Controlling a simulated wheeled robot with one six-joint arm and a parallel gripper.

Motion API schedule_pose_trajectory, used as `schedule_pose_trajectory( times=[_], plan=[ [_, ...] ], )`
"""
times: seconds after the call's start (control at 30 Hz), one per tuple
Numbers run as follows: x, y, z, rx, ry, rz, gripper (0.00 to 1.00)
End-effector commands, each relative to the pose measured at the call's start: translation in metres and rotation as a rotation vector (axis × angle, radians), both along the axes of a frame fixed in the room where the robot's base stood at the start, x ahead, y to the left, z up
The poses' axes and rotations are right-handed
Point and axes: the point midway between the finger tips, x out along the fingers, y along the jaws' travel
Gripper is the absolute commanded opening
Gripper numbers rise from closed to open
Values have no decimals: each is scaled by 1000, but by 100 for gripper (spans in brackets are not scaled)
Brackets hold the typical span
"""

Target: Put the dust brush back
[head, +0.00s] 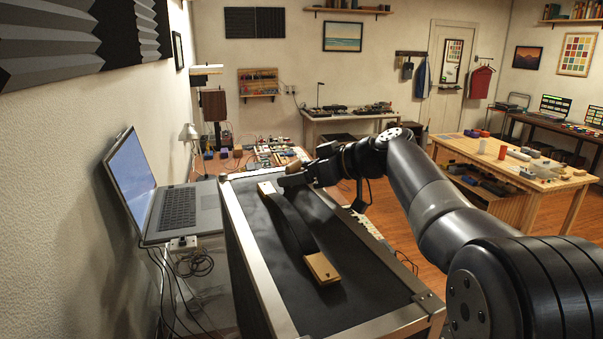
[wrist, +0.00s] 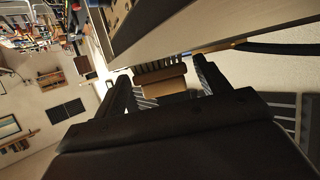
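The dust brush (wrist: 163,86) shows in the wrist view as a tan wooden block with a row of dark bristles. Most of the brush is hidden there by the gripper and arm. I cannot tell whether the brush touches anything below.
A dark strap handle with tan ends (head: 321,268) lies along the case top. An open laptop (head: 178,208) stands left of it by the wall. A cluttered bench (head: 205,168) lies behind. A wooden table with items (head: 560,185) is at right. Floor shows between.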

Motion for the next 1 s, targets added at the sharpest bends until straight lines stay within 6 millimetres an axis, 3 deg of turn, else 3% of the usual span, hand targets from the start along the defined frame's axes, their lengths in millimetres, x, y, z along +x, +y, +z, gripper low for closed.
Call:
schedule_pose_trajectory(
  times=[0.43, 0.8, 1.0],
  plan=[
    [-1, -2, 5, 0, 0, -1, 75],
    [-36, -68, 31, -1, -3, -5, 75],
    [-50, -90, 44, 0, -2, -2, 75]
  ],
)
